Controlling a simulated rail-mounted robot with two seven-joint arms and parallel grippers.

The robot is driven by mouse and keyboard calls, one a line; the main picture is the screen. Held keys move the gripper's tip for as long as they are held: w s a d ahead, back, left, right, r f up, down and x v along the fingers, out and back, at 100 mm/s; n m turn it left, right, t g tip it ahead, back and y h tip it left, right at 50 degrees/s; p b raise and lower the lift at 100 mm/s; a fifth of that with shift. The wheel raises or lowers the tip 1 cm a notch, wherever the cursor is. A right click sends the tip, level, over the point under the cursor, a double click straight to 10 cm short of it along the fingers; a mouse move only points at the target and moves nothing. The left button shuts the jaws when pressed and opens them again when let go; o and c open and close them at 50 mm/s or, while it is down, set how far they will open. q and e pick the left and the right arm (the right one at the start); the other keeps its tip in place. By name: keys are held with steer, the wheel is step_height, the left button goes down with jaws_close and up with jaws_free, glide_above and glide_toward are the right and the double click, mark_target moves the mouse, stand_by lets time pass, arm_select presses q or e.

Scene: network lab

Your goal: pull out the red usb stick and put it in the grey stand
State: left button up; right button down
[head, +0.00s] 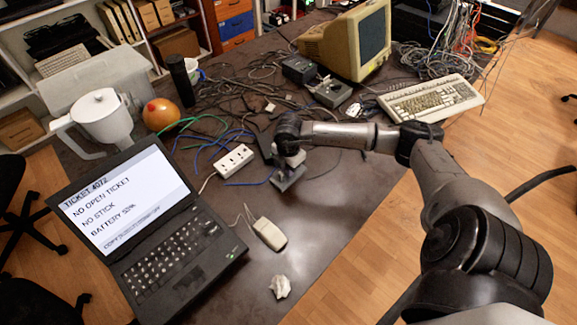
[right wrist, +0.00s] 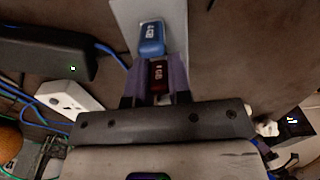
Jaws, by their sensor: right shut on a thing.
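My right gripper (head: 289,160) is over the middle of the dark table in the head view. In the right wrist view its fingers (right wrist: 157,82) are shut on the dark red usb stick (right wrist: 158,74). A blue usb stick (right wrist: 151,38) is just beyond the red one, over the grey stand (right wrist: 124,18). My left gripper is not in view.
A white power strip (head: 233,160) and blue cables are left of the gripper. An open laptop (head: 150,225) reads "NO STICK". A mouse (head: 269,234) and crumpled paper (head: 280,287) lie nearer. A keyboard (head: 430,97) and monitor (head: 350,40) stand behind. The table right of the mouse is clear.

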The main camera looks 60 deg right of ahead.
steer(key=shift+f, duration=0.3)
stand_by(0.6)
steer(key=c, duration=1)
jaws_free()
steer(key=shift+o, duration=0.2)
steer(key=shift+r, duration=0.1)
steer(key=shift+r, duration=0.25)
step_height(320, 180, up, 13)
steer(key=p, duration=0.3)
steer(key=shift+r, duration=0.1)
